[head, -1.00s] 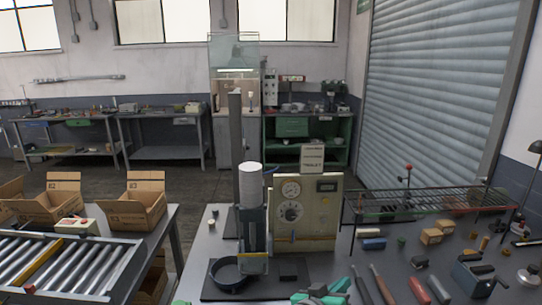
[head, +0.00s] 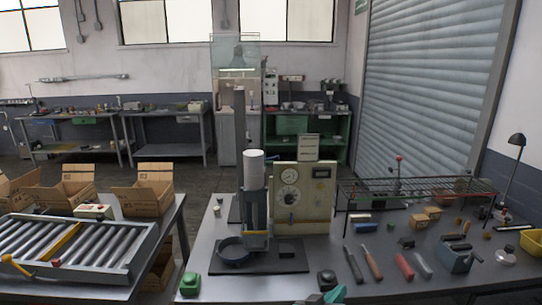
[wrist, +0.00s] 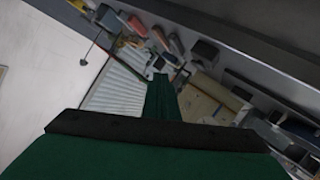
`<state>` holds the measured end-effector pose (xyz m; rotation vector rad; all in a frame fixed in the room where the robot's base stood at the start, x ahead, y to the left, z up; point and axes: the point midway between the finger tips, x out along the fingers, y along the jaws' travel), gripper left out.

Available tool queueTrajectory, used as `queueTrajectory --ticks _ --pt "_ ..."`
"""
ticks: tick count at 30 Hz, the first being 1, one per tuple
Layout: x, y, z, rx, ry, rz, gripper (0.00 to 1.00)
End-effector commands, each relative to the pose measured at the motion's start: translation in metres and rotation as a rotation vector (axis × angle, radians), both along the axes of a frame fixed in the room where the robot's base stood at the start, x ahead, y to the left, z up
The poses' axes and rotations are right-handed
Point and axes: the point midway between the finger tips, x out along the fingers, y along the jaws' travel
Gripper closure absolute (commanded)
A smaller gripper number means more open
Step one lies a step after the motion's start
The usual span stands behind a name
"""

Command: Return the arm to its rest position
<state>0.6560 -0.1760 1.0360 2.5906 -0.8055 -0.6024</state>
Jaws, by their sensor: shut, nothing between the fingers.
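My gripper (wrist: 160,78) shows in the wrist view as dark green parts that narrow to one closed tip, with nothing in it. The wrist view is tilted, with the bench things beyond the tip. In the head view only a teal piece of my arm or gripper shows at the bottom edge, right of centre, cut off by the frame. The press stand (head: 255,212) with a white cylinder (head: 253,166) on top stands on the bench (head: 208,262), apart from that piece. A dark round pan (head: 233,257) sits at its foot.
A gauge box (head: 319,200) stands right of the press. A wire rack (head: 415,190), hand tools and a lamp (head: 517,140) fill the right of the bench. A green button box (head: 189,284) is at its front left. A roller conveyor (head: 40,245) and cartons (head: 143,197) are left.

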Motion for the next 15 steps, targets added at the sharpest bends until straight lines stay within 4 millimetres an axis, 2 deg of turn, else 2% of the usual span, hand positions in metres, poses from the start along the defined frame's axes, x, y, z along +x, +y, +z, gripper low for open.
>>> queueTrajectory --ticks 10,15 --pt "-0.020 0.020 -0.053 -0.015 0.006 0.094 1.00" --pt "-0.044 0.040 -0.095 -0.014 0.008 0.175 1.00"
